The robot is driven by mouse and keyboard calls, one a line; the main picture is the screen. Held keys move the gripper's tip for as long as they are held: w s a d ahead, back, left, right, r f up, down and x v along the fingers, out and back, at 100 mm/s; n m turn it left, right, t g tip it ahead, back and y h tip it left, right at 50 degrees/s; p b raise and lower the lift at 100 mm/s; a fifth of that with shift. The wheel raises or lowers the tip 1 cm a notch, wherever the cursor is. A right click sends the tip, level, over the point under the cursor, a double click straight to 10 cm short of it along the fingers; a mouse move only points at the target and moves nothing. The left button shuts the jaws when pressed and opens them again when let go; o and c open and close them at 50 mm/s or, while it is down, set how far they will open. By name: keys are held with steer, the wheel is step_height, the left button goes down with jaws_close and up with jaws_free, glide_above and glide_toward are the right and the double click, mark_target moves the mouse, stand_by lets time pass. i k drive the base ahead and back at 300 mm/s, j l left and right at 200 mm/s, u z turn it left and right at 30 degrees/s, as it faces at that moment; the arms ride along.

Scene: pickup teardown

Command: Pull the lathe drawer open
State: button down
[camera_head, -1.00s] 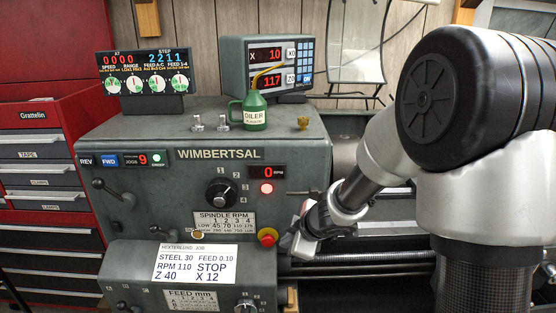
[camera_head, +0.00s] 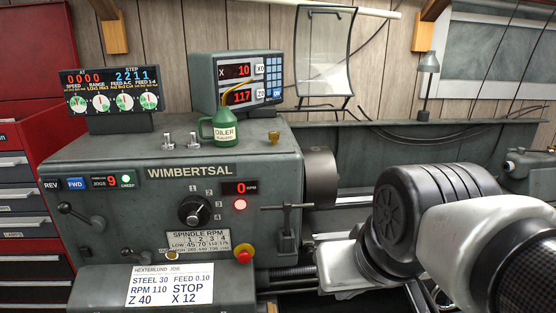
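The grey-green lathe (camera_head: 110,230) fills the left and middle of the view, with its name plate, speed knob and red stop button on the front. No drawer on the lathe itself can be made out; its lower front is cut off by the picture's bottom edge. A red cabinet (camera_head: 54,136) with grey and dark drawers (camera_head: 22,230) stands at the far left, partly cut off, and its visible drawers look shut. My arm (camera_head: 400,210) reaches in from the right, in front of the lathe bed. My gripper does not show; it is hidden by the arm or below the picture.
A green oil can (camera_head: 222,132) and a digital readout (camera_head: 250,82) stand on the headstock, beside a step display (camera_head: 110,90). A job card (camera_head: 170,285) is on the lower front. The chuck (camera_head: 320,178) and a grey lamp (camera_head: 427,75) are behind my arm.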

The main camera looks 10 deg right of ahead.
mark_target(395, 300)
steer(key=z, duration=1.6)
